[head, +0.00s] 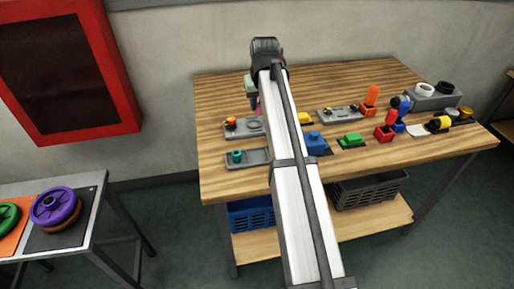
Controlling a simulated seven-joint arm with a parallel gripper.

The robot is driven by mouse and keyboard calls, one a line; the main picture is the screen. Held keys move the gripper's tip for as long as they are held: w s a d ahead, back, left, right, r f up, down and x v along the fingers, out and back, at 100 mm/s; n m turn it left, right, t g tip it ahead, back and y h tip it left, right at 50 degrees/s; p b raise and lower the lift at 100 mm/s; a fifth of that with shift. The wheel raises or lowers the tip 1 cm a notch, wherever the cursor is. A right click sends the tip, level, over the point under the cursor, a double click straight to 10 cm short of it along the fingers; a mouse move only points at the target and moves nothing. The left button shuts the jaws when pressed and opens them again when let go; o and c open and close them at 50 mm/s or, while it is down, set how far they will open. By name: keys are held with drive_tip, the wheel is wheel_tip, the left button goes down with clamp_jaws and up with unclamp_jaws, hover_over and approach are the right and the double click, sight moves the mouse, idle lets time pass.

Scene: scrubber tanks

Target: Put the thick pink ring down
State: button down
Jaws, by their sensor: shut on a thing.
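My gripper (254,101) hangs from the far end of my long white arm, over the left part of the wooden workbench (222,92). A small patch of pink, seemingly the thick pink ring (258,110), shows at its fingertips beside the arm. My gripper is shut on it. My arm hides most of the ring, and its shape is too small to make out. I cannot tell whether the ring touches the grey tray (240,133) just below it in the picture.
A second grey tray (247,161) holds a teal piece. To the right are a blue block (315,143), a green piece (351,140), red and orange parts, and a grey stand (433,97) with rings. The bench's back left is bare. A side table with a purple wheel (55,206) stands left.

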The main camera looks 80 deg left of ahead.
drive_tip(key=s+d+f+n, duration=0.2)
drive_tip(key=d+f, duration=0.1)
drive_tip(key=d, duration=0.5)
drive_tip(key=shift+a+f+n+g, duration=0.15)
drive_tip(key=shift+f+n, duration=0.3)
drive_tip(key=shift+f, duration=1.15)
drive_tip(key=shift+a+f+n+g, duration=0.1)
drive_tip(key=shift+f+n+g, duration=0.25)
drive_tip(key=shift+f, duration=1.3)
drive_tip(key=shift+a+f+n+g, duration=0.1)
drive_tip(key=shift+f+n, duration=0.4)
drive_tip(key=shift+f, duration=1.1)
drive_tip(key=c, duration=0.8)
unclamp_jaws()
drive_tip(key=shift+f, duration=0.15)
drive_tip(key=v, duration=1.2)
drive_tip(key=shift+r, duration=0.2)
drive_tip(key=shift+a, duration=0.1)
